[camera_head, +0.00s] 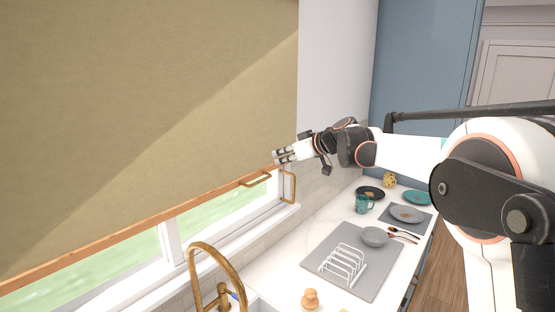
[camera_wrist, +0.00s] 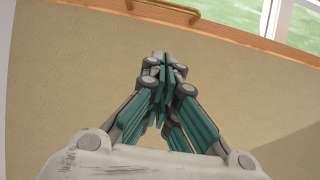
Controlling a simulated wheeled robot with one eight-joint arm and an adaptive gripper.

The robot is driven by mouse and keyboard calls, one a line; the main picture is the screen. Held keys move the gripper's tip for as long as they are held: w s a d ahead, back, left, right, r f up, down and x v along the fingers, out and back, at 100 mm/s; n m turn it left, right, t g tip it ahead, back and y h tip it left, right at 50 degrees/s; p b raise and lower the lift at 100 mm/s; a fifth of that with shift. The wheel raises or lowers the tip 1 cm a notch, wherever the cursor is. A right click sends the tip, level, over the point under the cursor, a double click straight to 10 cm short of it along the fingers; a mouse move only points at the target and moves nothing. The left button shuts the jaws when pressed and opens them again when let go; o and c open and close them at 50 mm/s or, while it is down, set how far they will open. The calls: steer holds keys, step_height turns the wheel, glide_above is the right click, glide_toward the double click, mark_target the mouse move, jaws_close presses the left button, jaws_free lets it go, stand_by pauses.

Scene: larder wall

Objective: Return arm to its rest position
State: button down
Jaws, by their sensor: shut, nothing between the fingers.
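My arm reaches from the right across the head view, with its white and black links stretched out over the counter. My gripper (camera_head: 281,157) is in front of the lower right part of the tan roller blind (camera_head: 150,110), close to the blind's wooden bottom bar (camera_head: 130,227). In the wrist view my gripper (camera_wrist: 163,72) is shut and empty, its teal-padded fingers together. The blind's tan cloth (camera_wrist: 60,90) fills most of that view behind the fingers. A brass handle (camera_head: 256,179) hangs on the bar below my gripper; whether they touch is unclear.
Below lies a white counter with a grey mat (camera_head: 325,262), a white rack (camera_head: 342,265), a grey bowl (camera_head: 374,236), a teal mug (camera_head: 362,204) and several plates. A brass faucet (camera_head: 215,262) rises at the front. A blue cabinet (camera_head: 425,65) stands behind the arm.

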steer(key=s+d+f+m+h+b, duration=0.2)
steer(key=s+d+f+b, duration=0.2)
steer(key=s, duration=0.5)
steer(key=s+d+f+m+h+b, duration=0.1)
steer(key=s+d+f+b, duration=0.25)
steer(key=s, duration=0.55)
steer(key=s+d+f+m+h+b, duration=0.25)
steer(key=s+f, duration=0.25)
steer(key=s, duration=0.4)
steer(key=s+d+f+m+h+b, duration=0.2)
steer(key=s+d+f+b, duration=0.2)
steer(key=s+f, duration=0.6)
steer(key=s+d+f+m+h+b, duration=0.2)
steer(key=s+d+f+b, duration=0.3)
steer(key=s+f, duration=0.6)
steer(key=shift+s+d+f+m+g, duration=0.15)
steer(key=shift+s+d+m+g, duration=0.25)
steer(key=shift+d, duration=0.55)
steer(key=shift+a+h, duration=0.2)
steer(key=shift+h, duration=0.05)
